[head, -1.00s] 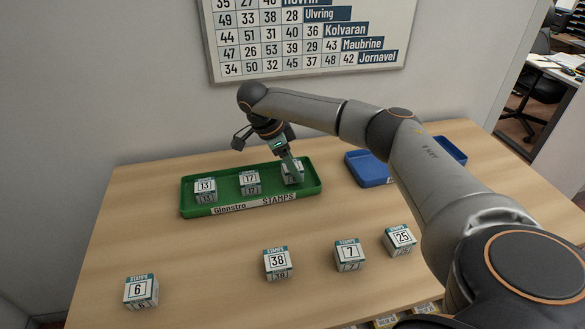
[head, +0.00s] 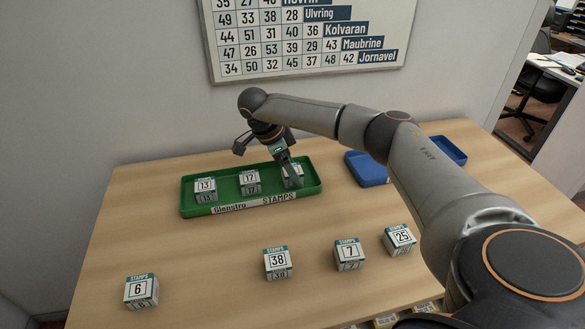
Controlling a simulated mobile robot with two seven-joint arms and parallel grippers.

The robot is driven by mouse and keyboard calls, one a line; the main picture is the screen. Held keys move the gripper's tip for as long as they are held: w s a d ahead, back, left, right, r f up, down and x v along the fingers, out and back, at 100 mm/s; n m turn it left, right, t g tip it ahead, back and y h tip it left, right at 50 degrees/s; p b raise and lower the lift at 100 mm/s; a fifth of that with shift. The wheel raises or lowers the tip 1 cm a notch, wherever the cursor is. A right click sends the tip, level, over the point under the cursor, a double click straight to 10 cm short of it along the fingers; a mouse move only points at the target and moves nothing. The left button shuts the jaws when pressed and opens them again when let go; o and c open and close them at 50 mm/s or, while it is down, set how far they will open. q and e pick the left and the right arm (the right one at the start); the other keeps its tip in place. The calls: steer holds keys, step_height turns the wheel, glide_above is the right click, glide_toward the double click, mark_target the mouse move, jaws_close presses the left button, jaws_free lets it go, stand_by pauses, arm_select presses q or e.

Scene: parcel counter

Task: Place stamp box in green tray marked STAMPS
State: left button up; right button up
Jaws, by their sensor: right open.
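The green tray (head: 311,190) marked STAMPS lies at the back of the counter. Stamp box 13 (head: 205,187) and stamp box 17 (head: 250,180) stand in its left part and middle. A third stamp box (head: 289,179) stands in its right part, partly hidden by my right gripper. My right gripper (head: 293,176) is open, its fingers down at this third box. Stamp box 6 (head: 138,289), stamp box 38 (head: 277,262), stamp box 7 (head: 348,252) and stamp box 25 (head: 398,238) stand on the counter in front. My left gripper is out of view.
A blue tray or box (head: 366,169) and another blue tray (head: 450,150) stand at the back right, partly behind my right arm. A number chart (head: 310,45) hangs on the wall. The wooden counter (head: 200,255) is clear between the tray and the front boxes.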

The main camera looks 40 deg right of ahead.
steer(key=v, duration=1.2)
steer(key=shift+r, duration=0.15)
